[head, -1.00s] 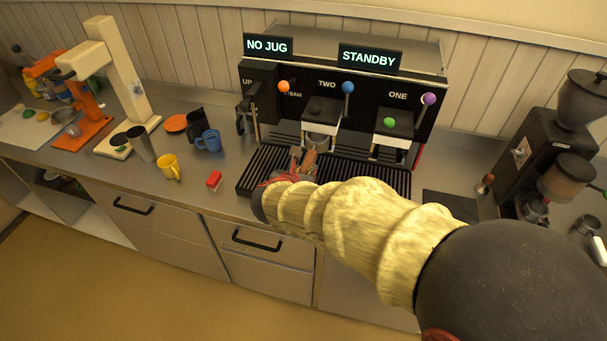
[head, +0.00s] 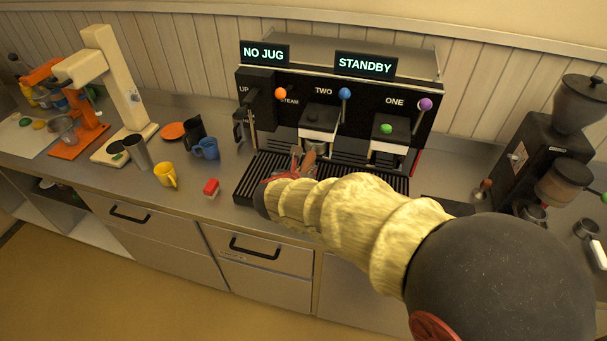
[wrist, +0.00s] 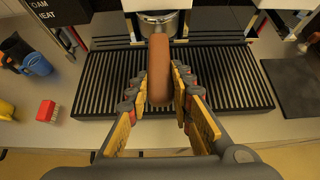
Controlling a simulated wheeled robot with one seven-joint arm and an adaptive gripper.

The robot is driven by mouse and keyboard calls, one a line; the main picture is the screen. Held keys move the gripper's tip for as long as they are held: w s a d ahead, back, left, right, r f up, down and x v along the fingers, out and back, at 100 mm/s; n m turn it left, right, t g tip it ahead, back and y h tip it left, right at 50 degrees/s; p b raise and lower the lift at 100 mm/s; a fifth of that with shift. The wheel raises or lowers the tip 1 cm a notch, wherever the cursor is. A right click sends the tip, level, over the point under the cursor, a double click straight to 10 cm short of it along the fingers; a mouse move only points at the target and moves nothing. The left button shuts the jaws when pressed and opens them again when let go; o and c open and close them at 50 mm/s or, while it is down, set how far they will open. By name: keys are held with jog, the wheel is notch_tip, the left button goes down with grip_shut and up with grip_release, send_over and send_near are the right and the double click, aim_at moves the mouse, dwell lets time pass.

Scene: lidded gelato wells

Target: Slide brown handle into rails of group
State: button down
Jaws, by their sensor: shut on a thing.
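The brown handle (wrist: 159,68) stands between my gripper's fingers in the wrist view, pointing toward the machine. My gripper (wrist: 160,82) is shut on it, with a finger on each side. A round metal part (wrist: 158,22) shows just beyond the handle's far end, under the machine's front; whether it sits in rails cannot be told. In the head view the handle (head: 309,158) and my gripper (head: 301,168) are over the drip tray, below and in front of group TWO (head: 318,119). My arm hides part of the tray.
The slatted drip tray (wrist: 100,85) lies beneath. Group ONE (head: 388,138) is to the right. A red block (head: 211,187), yellow mug (head: 166,174) and blue mug (head: 206,148) stand to the left. A grinder (head: 545,150) stands at right.

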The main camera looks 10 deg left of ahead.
aim_at(307, 164)
jog(key=shift+w+r, duration=0.1)
jog(key=shift+w, duration=0.45)
jog(key=shift+b, duration=0.7)
dwell(0.8)
jog(key=shift+w+d, duration=0.15)
jog(key=shift+w, duration=1.55)
jog(key=c, duration=1.5)
grip_release()
jog(key=shift+f, duration=0.2)
jog(key=shift+s, duration=0.1)
jog(key=shift+s+a+b, duration=0.15)
jog(key=shift+s+b, duration=0.3)
jog(key=shift+s, duration=1)
jog(key=shift+s+a+b, duration=0.1)
jog(key=shift+s+b, duration=0.35)
jog(key=shift+s, duration=1)
jog(key=v, duration=1.2)
